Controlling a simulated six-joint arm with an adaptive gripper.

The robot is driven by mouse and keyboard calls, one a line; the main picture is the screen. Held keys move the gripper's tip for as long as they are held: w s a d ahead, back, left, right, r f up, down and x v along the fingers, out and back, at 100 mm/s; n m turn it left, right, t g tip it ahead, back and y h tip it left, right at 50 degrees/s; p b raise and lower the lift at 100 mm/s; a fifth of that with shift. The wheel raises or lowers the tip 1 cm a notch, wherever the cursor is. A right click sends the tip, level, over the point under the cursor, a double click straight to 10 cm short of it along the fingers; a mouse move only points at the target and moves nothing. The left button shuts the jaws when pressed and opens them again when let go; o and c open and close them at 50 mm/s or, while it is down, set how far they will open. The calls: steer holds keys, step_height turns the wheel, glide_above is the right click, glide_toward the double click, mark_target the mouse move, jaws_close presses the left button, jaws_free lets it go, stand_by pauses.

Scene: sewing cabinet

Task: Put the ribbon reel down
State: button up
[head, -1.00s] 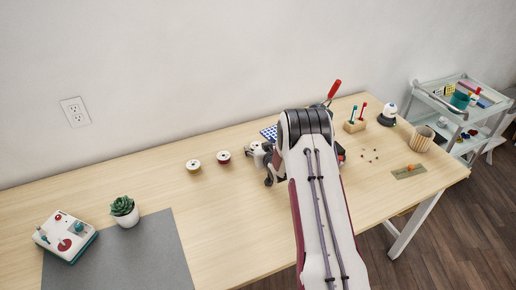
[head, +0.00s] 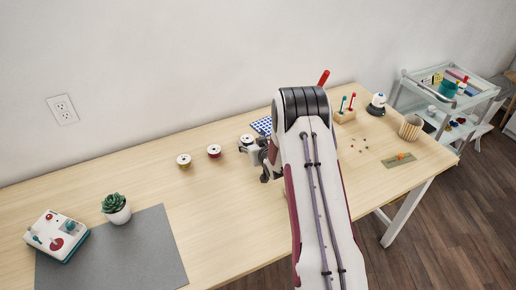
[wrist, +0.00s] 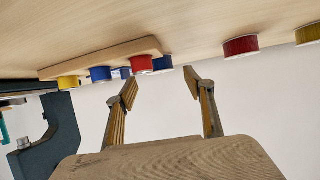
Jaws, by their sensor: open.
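My gripper (wrist: 160,88) is open in the wrist view, with nothing between its fingers. Just beyond the fingertips, a red reel (wrist: 141,64) sits at the edge of a pale wooden board (wrist: 100,58), with blue reels (wrist: 100,74) and a yellow reel (wrist: 68,82) near it. Apart from the board, a dark red reel (wrist: 240,46) and another yellow reel (wrist: 308,35) stand on the table. The head view also shows a yellow reel (head: 184,161) and a red reel (head: 214,152). A white round top (head: 247,140) shows beside my gripper. My forearm hides the board there.
The wooden table (head: 140,170) has free room left of the reels. A potted succulent (head: 116,208), a grey mat (head: 120,250) and a controller-like box (head: 56,236) lie at left.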

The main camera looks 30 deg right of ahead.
steer(key=shift+v, duration=3.75)
steer(key=shift+r, duration=0.15)
steer(key=shift+a+r, duration=0.1)
steer(key=shift+r, duration=0.2)
steer(key=s+a+r+g, duration=0.1)
steer(key=s+a+r, duration=0.25)
steer(key=r, duration=0.35)
steer(key=s+a+r+g, duration=0.1)
steer(key=s+a+r, duration=0.1)
steer(key=s+r, duration=0.4)
steer(key=s+a+r+g, duration=0.1)
steer(key=s+a+r, duration=0.2)
steer(key=r, duration=0.5)
steer(key=s+a+r+g, duration=0.1)
steer(key=s+a, duration=0.2)
steer(key=s, duration=0.7)
steer(key=s+a+r+g+y, duration=0.1)
steer(key=s+a, duration=0.3)
steer(key=s, duration=0.6)
steer(key=s+a+r+n+g, duration=0.1)
steer(key=s+a+r+g, duration=0.1)
steer(key=s, duration=0.8)
steer(key=shift+s+a+r, duration=0.25)
steer(key=shift+a+r, duration=0.3)
steer(key=shift+a, duration=0.45)
